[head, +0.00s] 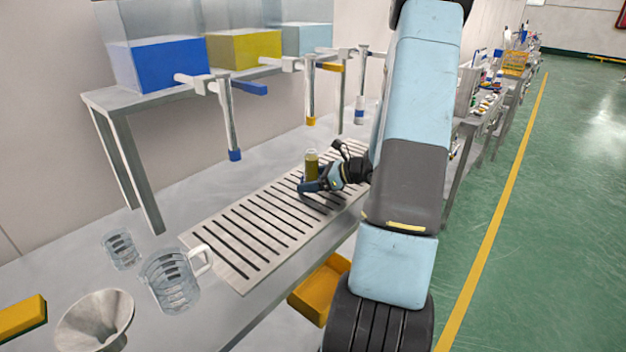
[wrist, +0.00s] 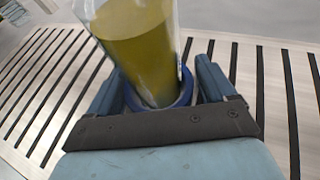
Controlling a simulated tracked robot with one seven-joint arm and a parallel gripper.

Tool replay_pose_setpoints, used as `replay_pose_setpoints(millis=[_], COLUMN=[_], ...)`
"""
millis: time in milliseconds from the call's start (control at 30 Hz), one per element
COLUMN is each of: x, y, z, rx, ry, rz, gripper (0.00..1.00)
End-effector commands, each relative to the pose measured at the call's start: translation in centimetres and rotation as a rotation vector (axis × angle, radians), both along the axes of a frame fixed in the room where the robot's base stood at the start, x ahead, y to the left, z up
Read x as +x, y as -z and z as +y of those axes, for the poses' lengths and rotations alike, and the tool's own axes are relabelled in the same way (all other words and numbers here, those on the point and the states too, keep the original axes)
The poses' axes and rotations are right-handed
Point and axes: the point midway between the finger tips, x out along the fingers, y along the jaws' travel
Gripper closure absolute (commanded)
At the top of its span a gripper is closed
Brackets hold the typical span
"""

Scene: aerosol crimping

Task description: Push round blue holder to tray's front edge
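The round blue holder (wrist: 187,88) shows as a ring in the wrist view, around the foot of a clear cylinder of olive-yellow liquid (wrist: 135,45). The cylinder also shows in the head view (head: 312,165), upright over the slatted tray (head: 216,262). My gripper (head: 309,184) is low over the tray's far half. Its two fingers are apart, one on each side of the holder in the wrist view (wrist: 158,82). Whether either finger touches the holder is unclear. The holder is mostly hidden by my gripper in the head view.
Two clear jugs (head: 170,280) (head: 120,249) and a funnel (head: 95,318) stand left of the tray. Dispensing tubes (head: 229,120) hang from the shelf behind. A yellow bin (head: 322,288) sits below the bench front. The tray's near half is clear.

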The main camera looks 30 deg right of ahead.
Motion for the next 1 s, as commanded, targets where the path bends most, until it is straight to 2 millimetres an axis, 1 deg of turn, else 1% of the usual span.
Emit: replay_pose_setpoints(millis=[33, 67, 400, 433, 733, 1000], x=[0.0, 0.0, 0.0, 0.0, -0.2, -1.1], y=[0.0, 0.0, 0.0, 0.0, 0.0, 0.1], z=[0.0, 0.0, 0.0, 0.0, -0.1, -0.1], rx=[0.0, 0.0, 0.0, 0.0, 0.0, -0.001], ry=[0.0, 0.0, 0.0, 0.0, -0.001, -0.01], rz=[0.0, 0.0, 0.0, 0.0, 0.0, 0.002], gripper=[0.21, 0.24, 0.57, 0.59, 0.59, 0.59])
